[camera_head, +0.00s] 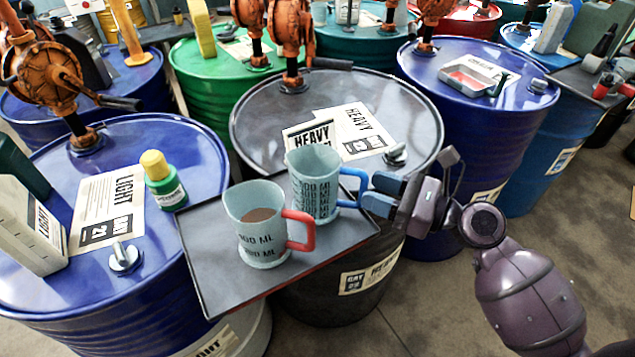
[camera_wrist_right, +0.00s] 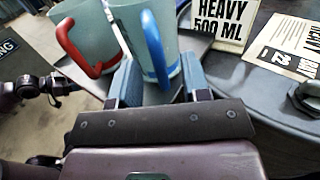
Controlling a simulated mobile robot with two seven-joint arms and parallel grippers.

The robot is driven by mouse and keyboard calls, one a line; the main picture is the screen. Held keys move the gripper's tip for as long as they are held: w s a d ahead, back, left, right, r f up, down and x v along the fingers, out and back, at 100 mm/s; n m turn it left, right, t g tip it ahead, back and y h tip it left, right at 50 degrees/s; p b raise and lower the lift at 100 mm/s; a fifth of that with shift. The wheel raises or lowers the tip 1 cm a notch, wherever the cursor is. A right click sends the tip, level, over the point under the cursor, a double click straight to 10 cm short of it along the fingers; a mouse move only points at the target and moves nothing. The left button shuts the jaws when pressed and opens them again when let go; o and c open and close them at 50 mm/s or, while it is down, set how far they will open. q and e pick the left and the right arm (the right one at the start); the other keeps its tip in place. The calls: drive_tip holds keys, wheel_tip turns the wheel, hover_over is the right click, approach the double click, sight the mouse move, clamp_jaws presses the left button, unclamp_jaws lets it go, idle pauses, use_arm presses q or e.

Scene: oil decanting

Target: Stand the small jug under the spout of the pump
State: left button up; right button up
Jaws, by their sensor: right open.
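Two pale blue-grey measuring jugs stand upright on a dark tray. The blue-handled jug (camera_head: 313,187) is behind the red-handled jug (camera_head: 255,228), which holds brown liquid. They look close in size. My right gripper (camera_head: 376,192) is open at the blue handle; in the right wrist view its fingers (camera_wrist_right: 160,82) lie on either side of that handle (camera_wrist_right: 155,48). Contact is unclear. An orange pump (camera_head: 290,35) with a dark spout (camera_head: 330,63) stands on the black drum behind. What looks like my left gripper (camera_wrist_right: 60,86) shows small in the right wrist view.
The tray (camera_head: 215,285) bridges the blue drum (camera_head: 200,160) and the black drum (camera_head: 265,120). A green bottle with yellow cap (camera_head: 163,185) stands left of it. HEAVY cards (camera_head: 355,125) and a metal cap (camera_head: 397,155) occupy the black drum top. Another pump (camera_head: 45,75) stands at left.

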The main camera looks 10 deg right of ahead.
sight(328, 187)
drive_tip(key=shift+x, duration=1.45)
drive_tip(key=shift+s, duration=0.1)
clamp_jaws()
